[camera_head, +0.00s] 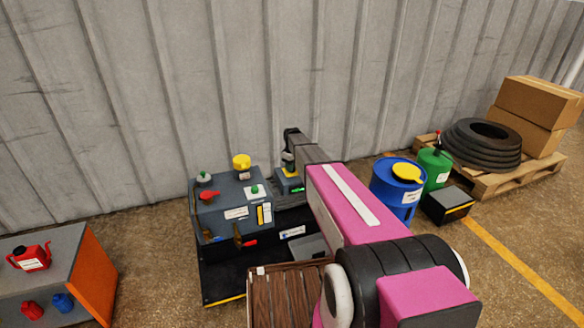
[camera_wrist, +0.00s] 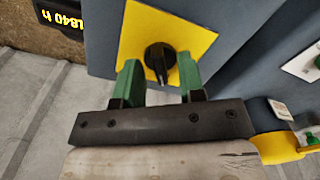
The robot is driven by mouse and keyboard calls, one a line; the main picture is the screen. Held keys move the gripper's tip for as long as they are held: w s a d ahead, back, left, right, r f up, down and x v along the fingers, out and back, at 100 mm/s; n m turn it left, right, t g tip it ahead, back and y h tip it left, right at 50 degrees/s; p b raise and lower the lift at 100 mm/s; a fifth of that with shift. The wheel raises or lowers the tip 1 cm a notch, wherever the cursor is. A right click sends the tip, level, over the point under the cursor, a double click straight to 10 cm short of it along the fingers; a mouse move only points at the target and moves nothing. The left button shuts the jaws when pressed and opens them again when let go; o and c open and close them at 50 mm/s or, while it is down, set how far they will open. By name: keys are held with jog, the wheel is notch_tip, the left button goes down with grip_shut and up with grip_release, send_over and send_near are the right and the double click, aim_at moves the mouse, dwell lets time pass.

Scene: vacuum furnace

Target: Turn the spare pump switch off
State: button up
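In the wrist view a black rotary knob (camera_wrist: 159,57) sits on a yellow plate (camera_wrist: 200,38) on a grey-blue housing. No name label for this switch can be read. My gripper (camera_wrist: 159,72) has its two green fingers apart, one on each side of the knob; whether they touch it I cannot tell. The knob's pointer position is unclear. In the head view my gripper (camera_head: 289,152) is behind the grey machine (camera_head: 227,206), over a small box with a yellow top (camera_head: 286,175). My arm partly hides that box, and the knob does not show there.
An hour display (camera_wrist: 60,20) is beside the plate in the wrist view. The machine carries a red handle (camera_head: 209,196) and a yellow cap (camera_head: 242,161). A wall is close behind. A blue drum (camera_head: 393,192) and a green canister (camera_head: 435,168) stand right.

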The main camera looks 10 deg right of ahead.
notch_tip(320, 180, up, 11)
dwell(0.8)
jog(key=shift+f, duration=0.1)
jog(key=s+f+m, duration=0.3)
jog(key=s+m, duration=0.5)
jog(key=s, duration=3)
jog(key=shift+s+d, duration=0.2)
